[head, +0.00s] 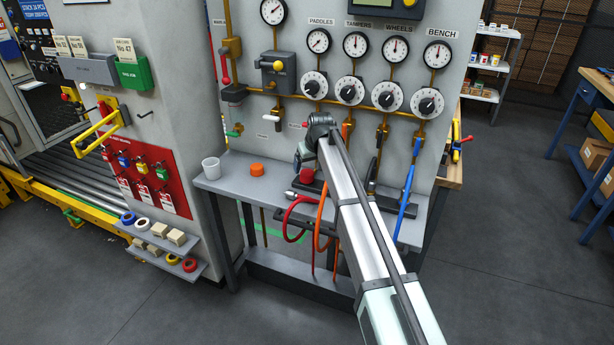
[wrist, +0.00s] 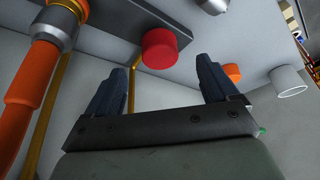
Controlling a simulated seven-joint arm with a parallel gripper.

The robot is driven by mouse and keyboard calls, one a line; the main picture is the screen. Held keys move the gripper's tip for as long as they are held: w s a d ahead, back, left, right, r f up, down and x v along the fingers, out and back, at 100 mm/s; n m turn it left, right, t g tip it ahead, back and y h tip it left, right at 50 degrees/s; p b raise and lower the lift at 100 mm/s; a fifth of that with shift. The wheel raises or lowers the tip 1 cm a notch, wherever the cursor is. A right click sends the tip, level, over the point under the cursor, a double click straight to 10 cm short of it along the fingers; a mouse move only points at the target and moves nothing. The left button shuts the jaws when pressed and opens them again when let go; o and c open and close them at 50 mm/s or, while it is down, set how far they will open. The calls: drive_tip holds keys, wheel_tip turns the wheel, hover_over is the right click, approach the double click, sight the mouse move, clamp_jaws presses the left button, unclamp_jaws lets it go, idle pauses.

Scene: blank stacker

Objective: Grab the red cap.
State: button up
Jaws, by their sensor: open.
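The red cap (wrist: 160,48) is a short round cylinder at the edge of a dark plate (wrist: 118,14) in the wrist view. In the head view the red cap (head: 306,176) shows low beside my gripper, partly hidden. My gripper (wrist: 162,72) is open and empty; the cap appears in the gap between its two dark fingers, a little beyond the fingertips. No contact shows. In the head view my gripper (head: 302,156) is just above the cap, partly covered by my wrist.
An orange cap (head: 257,169) and a white cup (head: 211,168) stand left on the grey bench (head: 232,185). An orange hose (wrist: 32,85) with a metal fitting is close to the left finger in the wrist view. A gauge panel (head: 290,130) rises behind the bench.

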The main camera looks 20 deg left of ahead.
sight(307, 173)
drive_tip(key=x, duration=0.5)
drive_tip(key=c, duration=1.1)
drive_tip(key=shift+r, duration=0.1)
